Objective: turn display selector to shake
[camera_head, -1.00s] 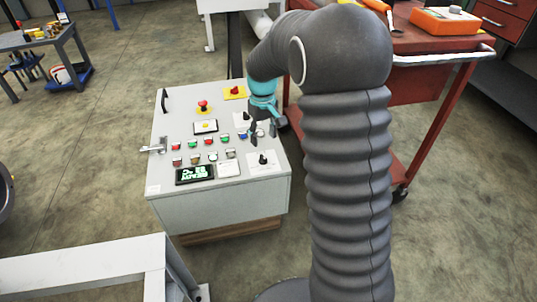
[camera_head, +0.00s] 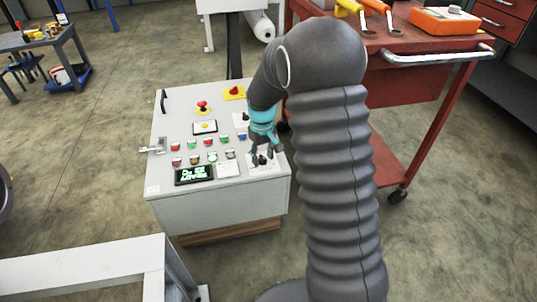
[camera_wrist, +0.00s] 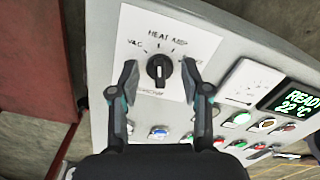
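The display selector (camera_wrist: 158,70) is a black knob on a white label plate (camera_wrist: 190,40) in the wrist view. Its white mark points roughly straight up. The plate reads VAC at left and HEAT near the top; the lettering at right is partly hidden by a finger. My gripper (camera_wrist: 159,82) is open, with one finger on each side of the knob and a visible gap on both sides. In the head view my gripper (camera_head: 263,156) is over the selector at the panel's front right corner. The screen (camera_wrist: 298,102) reads READY and 22 °C.
The grey control box (camera_head: 215,210) carries several coloured buttons and a red emergency button (camera_head: 203,106) on yellow. Another black knob (camera_head: 241,121) is farther back. A red tool cart (camera_head: 420,75) stands at the right, and a white frame (camera_head: 90,262) is in front.

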